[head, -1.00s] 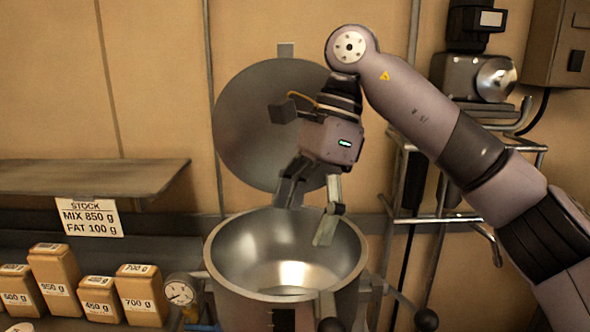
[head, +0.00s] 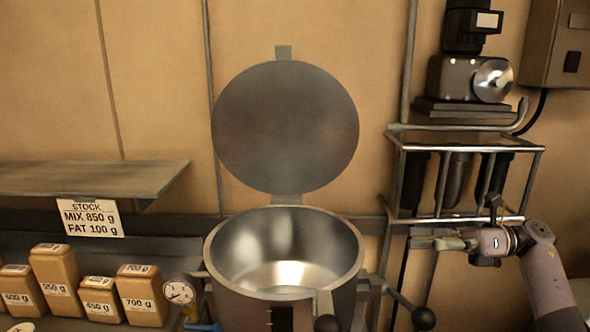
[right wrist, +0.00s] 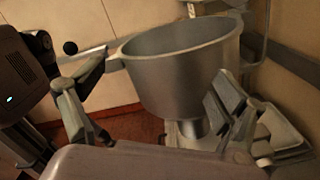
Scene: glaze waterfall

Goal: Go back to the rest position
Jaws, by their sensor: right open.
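My right gripper (head: 432,238) is at the lower right of the head view, to the right of the metal pot (head: 287,252) and apart from it. Its fingers point left, and it holds nothing. In the right wrist view my right gripper (right wrist: 150,105) shows its two fingers wide apart, with the outside of the pot (right wrist: 180,70) visible beyond them. The pot's round lid (head: 286,127) stands raised behind it in the head view. The inside of the pot looks bare. My left gripper is in neither view.
A metal rack (head: 465,145) carrying a machine (head: 472,78) stands behind my right arm. Several labelled packs (head: 143,296) stand at the lower left, below a shelf (head: 90,177) with a stock sign (head: 90,218). A dial gauge (head: 180,291) sits beside the pot. Space above the pot is clear.

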